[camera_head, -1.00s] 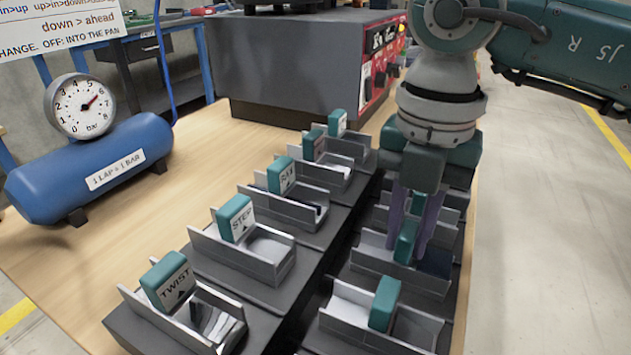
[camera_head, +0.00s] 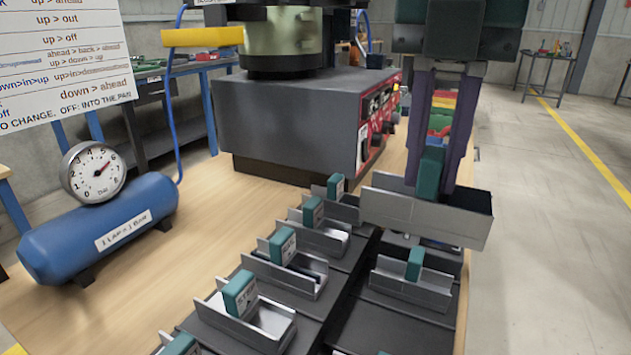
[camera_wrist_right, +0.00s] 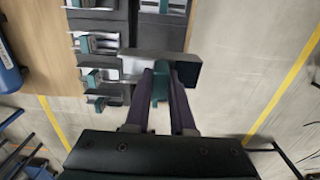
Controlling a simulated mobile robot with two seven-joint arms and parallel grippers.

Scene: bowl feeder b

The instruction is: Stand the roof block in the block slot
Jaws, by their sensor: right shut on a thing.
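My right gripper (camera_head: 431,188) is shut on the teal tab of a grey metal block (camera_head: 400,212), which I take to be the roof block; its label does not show. The block hangs level above the far end of the right row of trays, clear of them. In the right wrist view the gripper (camera_wrist_right: 163,72) has the teal tab between its fingers, with the grey block body (camera_wrist_right: 188,68) beyond. I cannot tell which place is the block slot. My left gripper is not in view.
A left row of trays has teal-tabbed blocks, one marked STEP (camera_head: 240,293). Another teal-tabbed block (camera_head: 415,264) stands in the right row. A grey machine (camera_head: 285,125) with a bowl stands behind. A blue air tank (camera_head: 100,225) with a gauge is at left.

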